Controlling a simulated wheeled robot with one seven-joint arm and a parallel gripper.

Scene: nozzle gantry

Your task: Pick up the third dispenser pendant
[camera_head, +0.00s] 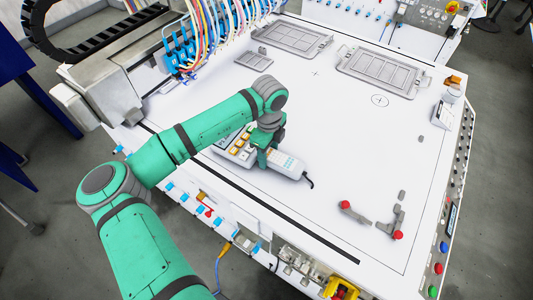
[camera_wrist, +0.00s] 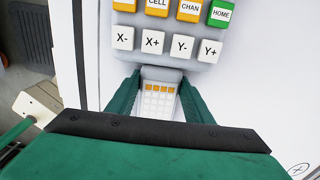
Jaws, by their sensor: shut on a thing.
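My gripper (camera_head: 266,155) is at the middle front of the white table, pointing down. Its green fingers (camera_wrist: 160,100) are shut on a slim pale grey pendant (camera_head: 287,163). In the wrist view this pendant (camera_wrist: 160,86) shows a row of orange keys above small white keys, and its lower part is hidden by my gripper. A short dark cable leaves its right end. A larger grey pendant (camera_head: 235,151) lies just left of it; in the wrist view it (camera_wrist: 166,38) carries big keys such as X-, Y+ and a green HOME. I cannot tell whether the held pendant touches the table.
Two metal frame trays (camera_head: 292,37) (camera_head: 383,72) lie at the back. A gantry with blue nozzles (camera_head: 180,50) and coloured hoses stands at the back left. Brackets with red knobs (camera_head: 398,235) sit at the front right. The table's right middle is mostly clear.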

